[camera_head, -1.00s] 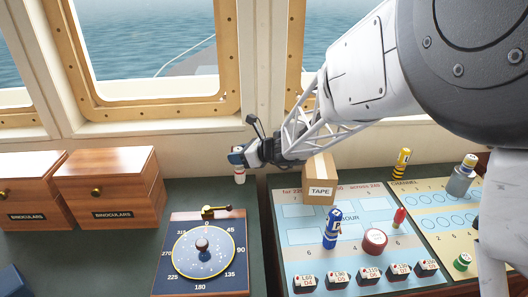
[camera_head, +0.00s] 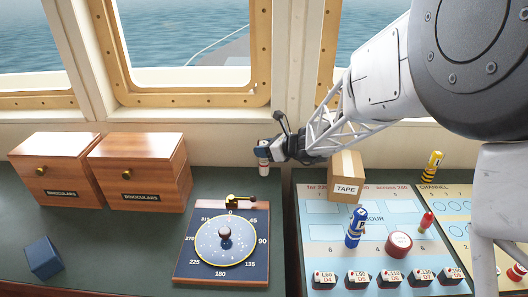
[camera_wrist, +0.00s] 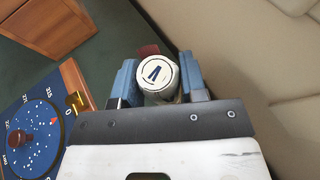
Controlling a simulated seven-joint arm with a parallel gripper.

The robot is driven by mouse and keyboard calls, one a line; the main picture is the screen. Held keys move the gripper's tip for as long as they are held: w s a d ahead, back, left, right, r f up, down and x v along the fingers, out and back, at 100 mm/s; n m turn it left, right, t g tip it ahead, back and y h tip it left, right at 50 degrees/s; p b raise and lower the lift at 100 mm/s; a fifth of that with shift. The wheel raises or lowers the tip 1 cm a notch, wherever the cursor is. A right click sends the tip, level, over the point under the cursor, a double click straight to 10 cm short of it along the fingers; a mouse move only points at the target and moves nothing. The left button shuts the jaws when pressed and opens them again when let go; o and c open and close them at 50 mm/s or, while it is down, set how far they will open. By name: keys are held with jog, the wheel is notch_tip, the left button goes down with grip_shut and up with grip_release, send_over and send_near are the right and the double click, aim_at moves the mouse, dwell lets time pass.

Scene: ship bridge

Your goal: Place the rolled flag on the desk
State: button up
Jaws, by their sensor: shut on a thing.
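The rolled flag (camera_head: 263,170) is a short, upright white roll with a dark reddish band, near the back edge of the green desk (camera_head: 130,245). In the wrist view its round white end (camera_wrist: 157,84) carries a dark blue mark and faces the camera. My gripper (camera_head: 265,154) is shut on it, with one blue finger on each side in the wrist view. I cannot tell whether the flag's lower end touches the desk.
A compass dial board (camera_head: 184,266) lies in front of the flag. Wooden binoculars boxes (camera_head: 137,172) stand to the left, with a blue block (camera_head: 44,257) before them. To the right, a chart board (camera_head: 318,254) bears a tape box (camera_head: 347,171), a blue roll (camera_head: 356,228) and small labelled blocks.

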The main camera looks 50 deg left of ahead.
jog(key=shift+f, duration=0.6)
jog(key=shift+f, duration=0.15)
jog(key=o, duration=1)
jog(key=shift+c, duration=0.2)
jog(key=shift+w+d+r, duration=0.15)
jog(key=shift+d+r, duration=0.2)
jog(key=shift+d, duration=0.1)
jog(key=v, duration=1.1)
jog(key=shift+f, duration=0.1)
